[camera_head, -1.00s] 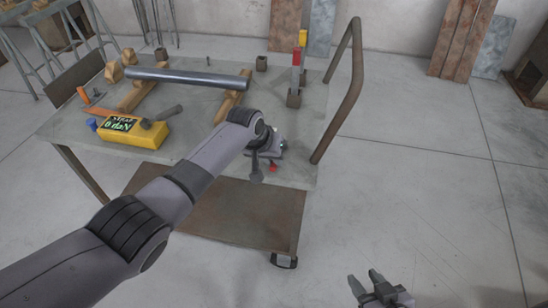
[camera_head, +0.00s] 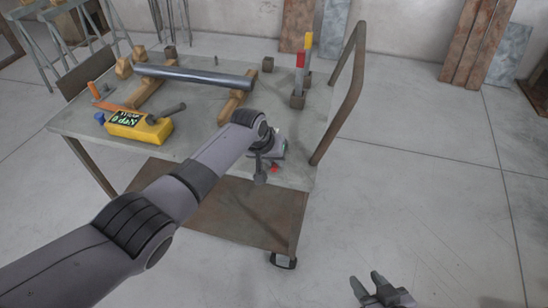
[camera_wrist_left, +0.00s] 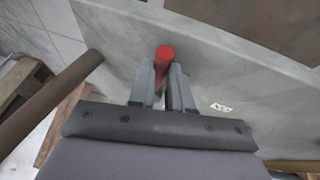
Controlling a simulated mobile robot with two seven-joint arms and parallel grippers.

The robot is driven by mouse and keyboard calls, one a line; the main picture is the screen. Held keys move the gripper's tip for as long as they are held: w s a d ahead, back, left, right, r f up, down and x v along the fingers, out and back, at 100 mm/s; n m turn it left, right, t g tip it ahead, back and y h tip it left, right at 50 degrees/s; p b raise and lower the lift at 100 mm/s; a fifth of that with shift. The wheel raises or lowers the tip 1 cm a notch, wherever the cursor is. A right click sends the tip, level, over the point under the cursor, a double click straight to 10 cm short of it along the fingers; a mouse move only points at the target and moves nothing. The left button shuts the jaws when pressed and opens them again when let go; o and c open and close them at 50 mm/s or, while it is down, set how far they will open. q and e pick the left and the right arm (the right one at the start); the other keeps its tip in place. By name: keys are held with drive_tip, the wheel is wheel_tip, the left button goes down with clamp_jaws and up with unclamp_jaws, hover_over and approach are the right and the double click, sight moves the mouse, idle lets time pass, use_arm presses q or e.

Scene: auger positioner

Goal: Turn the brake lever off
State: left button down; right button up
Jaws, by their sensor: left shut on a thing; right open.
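The brake lever (camera_wrist_left: 164,60) is a red, rounded handle, seen in the left wrist view between the grey fingers. My left gripper (camera_wrist_left: 162,82) is shut on it, with the red end standing out past the fingertips. In the head view, my left gripper (camera_head: 272,152) is at the cart's near right corner, and only a small red part of the lever (camera_head: 274,169) shows below it. My arm and gripper hide the lever's base. My right gripper (camera_head: 368,285) is open and empty, low at the right, away from the cart.
The cart (camera_head: 215,125) carries a metal tube (camera_head: 195,77) on wooden supports (camera_head: 235,100), a yellow display box (camera_head: 140,127), and a red-and-yellow upright (camera_head: 301,60) at the back right. A bent rail (camera_head: 340,95) runs along its right side. The floor on the right is clear.

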use_arm(q)
drive_tip(key=shift+d+r, duration=0.15)
drive_tip(key=c, duration=1.1)
unclamp_jaws()
drive_tip(key=shift+o, duration=0.2)
drive_tip(key=shift+p+v, duration=1.25)
drive_tip(key=shift+v, duration=2.25)
